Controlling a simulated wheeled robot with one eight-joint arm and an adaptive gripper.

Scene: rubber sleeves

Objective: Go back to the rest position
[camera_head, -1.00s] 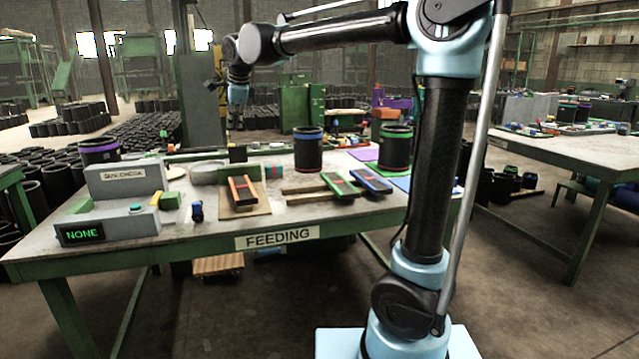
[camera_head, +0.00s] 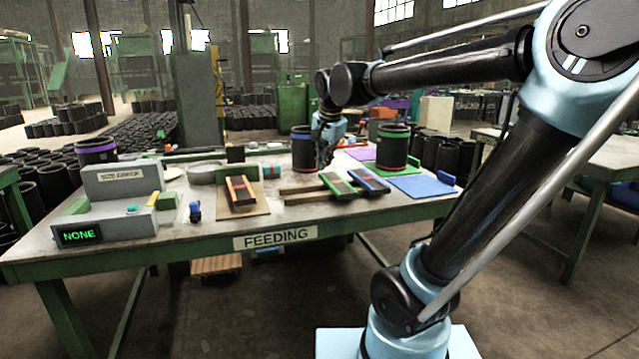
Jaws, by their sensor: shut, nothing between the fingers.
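My gripper (camera_head: 325,152) hangs pointing down over the far middle of the feeding table (camera_head: 215,228). It is shut and empty, just in front of the right side of the black sleeve with the blue band (camera_head: 303,150). I cannot tell whether it touches that sleeve. My arm reaches in from the right side. A black sleeve with a green band (camera_head: 393,147) stands upright to the right of my gripper, apart from it.
A grey size check box (camera_head: 122,180) with a "NONE" display stands at the left, a purple-banded sleeve (camera_head: 96,152) behind it. A blue mat (camera_head: 421,187) lies at the right, mostly bare. Another table (camera_head: 600,155) is further right.

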